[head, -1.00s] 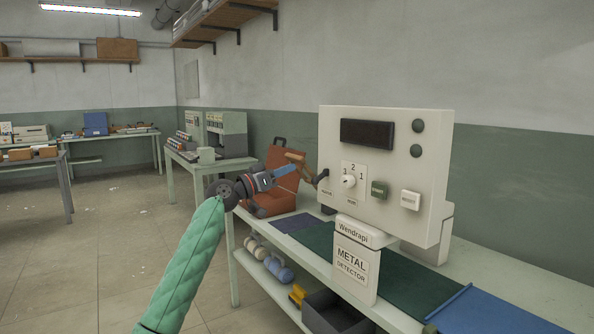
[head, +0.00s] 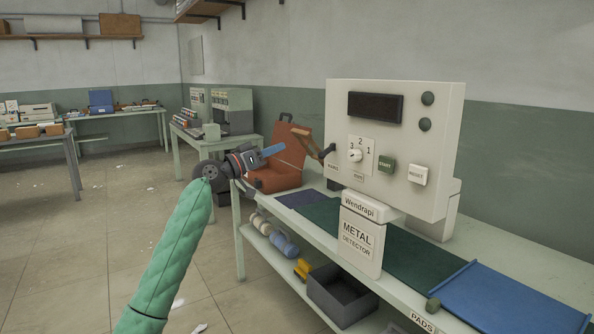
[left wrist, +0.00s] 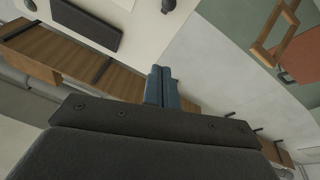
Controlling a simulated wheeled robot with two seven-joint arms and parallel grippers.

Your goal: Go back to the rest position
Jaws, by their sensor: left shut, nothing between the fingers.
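My left arm, in a green padded sleeve, comes up from the bottom left of the head view. My left gripper (head: 274,150) has blue fingers, shut and empty, pointing right in front of the orange case. The shut fingers (left wrist: 161,88) also show in the left wrist view with nothing between them. A cream metal detector (head: 440,150) stands on the pale green table (head: 520,276), with a dark display, a numbered dial and two buttons. The gripper is apart from it, to its left. My right gripper is not in view.
An orange case (head: 277,181) with a wooden frame sits at the table's far end. A blue mat (head: 510,297) lies at the near end. A dark bin (head: 340,296) and rolls are on the lower shelf. Other tables stand behind. The floor at left is open.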

